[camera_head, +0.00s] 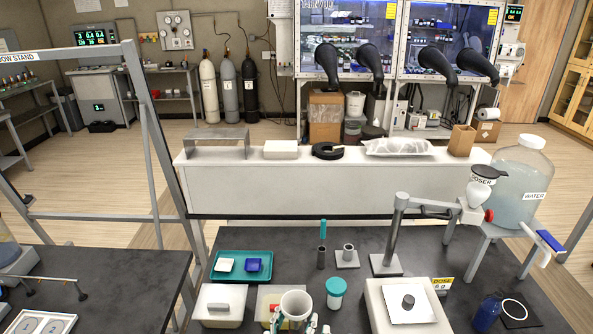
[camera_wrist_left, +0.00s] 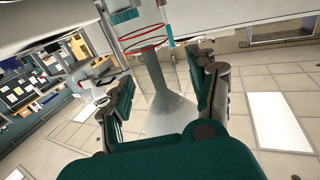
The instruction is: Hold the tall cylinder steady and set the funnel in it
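A clear cylindrical piece with red rings (camera_wrist_left: 145,42) shows beyond the fingertips. A grey flared shape (camera_wrist_left: 168,105) shows between the fingers; I cannot tell whether it is the funnel. No funnel is clearly recognisable. My right gripper is not identifiable.
A teal-lidded jar (camera_head: 336,292) stands close right of the vessel. A white box (camera_head: 220,306) is left, and a white balance-like box (camera_head: 376,294) right. A teal tray (camera_head: 225,272), a grey stand (camera_head: 386,265) and a blue bottle (camera_head: 487,312) also occupy the dark bench.

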